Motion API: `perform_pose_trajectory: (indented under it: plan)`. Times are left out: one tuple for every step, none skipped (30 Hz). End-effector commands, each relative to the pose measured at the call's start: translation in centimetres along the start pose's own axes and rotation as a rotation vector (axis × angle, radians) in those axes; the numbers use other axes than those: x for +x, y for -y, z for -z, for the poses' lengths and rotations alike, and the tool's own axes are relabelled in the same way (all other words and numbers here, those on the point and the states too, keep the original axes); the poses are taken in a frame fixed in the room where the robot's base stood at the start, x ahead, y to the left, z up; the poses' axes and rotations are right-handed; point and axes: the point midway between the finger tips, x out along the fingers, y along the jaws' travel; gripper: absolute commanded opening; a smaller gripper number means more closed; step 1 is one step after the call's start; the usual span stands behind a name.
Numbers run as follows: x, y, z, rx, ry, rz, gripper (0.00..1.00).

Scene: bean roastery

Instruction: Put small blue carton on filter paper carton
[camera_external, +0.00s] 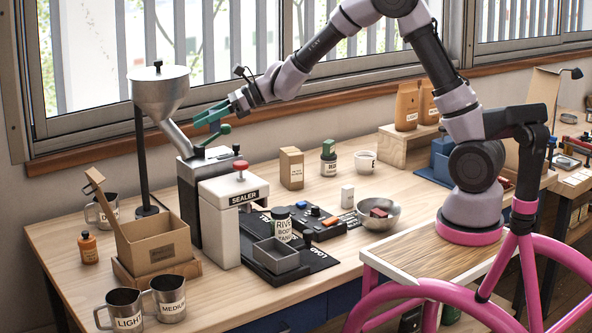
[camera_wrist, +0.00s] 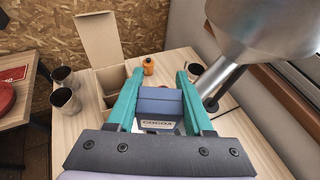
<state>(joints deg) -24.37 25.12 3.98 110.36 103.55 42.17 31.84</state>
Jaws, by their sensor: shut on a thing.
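My gripper (camera_external: 207,115), with teal fingers, is raised over the left part of the table, near the metal funnel. In the wrist view my gripper (camera_wrist: 157,95) is shut on the small blue carton (camera_wrist: 159,107), which sits between the two fingers. A white label shows low on its near side.
The sealer (camera_external: 221,215) and the funnel (camera_external: 161,90) on its stand are close to my gripper. An open cardboard box (camera_external: 155,247), metal cups (camera_external: 169,297) and an orange bottle (camera_external: 88,248) stand at left.

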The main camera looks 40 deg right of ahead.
Motion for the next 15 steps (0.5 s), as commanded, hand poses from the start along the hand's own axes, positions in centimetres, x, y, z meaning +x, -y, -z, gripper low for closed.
perform_pose_trajectory:
  plan:
    - [-0.8, 3.0, 0.4, 0.018, 0.000, 0.044, 0.00]
    - [-1.3, 4.5, 0.6, 0.028, 0.000, 0.067, 0.00]
    - [-2.0, 6.6, 0.8, 0.041, 0.000, 0.099, 0.00]
    - [-2.6, 8.1, 1.1, 0.050, 0.000, 0.122, 0.00]
    - [-3.2, 9.6, 1.4, 0.060, 0.000, 0.145, 0.00]
    - [-4.0, 11.6, 1.7, 0.073, 0.000, 0.175, 0.00]
    - [-4.7, 13.1, 2.0, 0.083, 0.000, 0.199, 0.00]
    - [-5.4, 14.6, 2.3, 0.092, 0.000, 0.222, 0.00]
    - [-6.4, 16.5, 2.7, 0.105, -0.001, 0.253, 0.00]
    - [-7.2, 17.9, 3.0, 0.114, 0.000, 0.276, 0.00]
    - [-8.0, 19.3, 3.4, 0.124, 0.000, 0.299, 0.00]
    - [-9.1, 21.1, 3.9, 0.137, 0.000, 0.329, 0.00]
    - [-10.0, 22.5, 4.2, 0.147, 0.001, 0.352, 0.00]
    - [-11.0, 23.8, 4.6, 0.156, 0.001, 0.375, 0.00]
    - [-12.2, 25.5, 5.2, 0.169, 0.000, 0.405, 0.00]
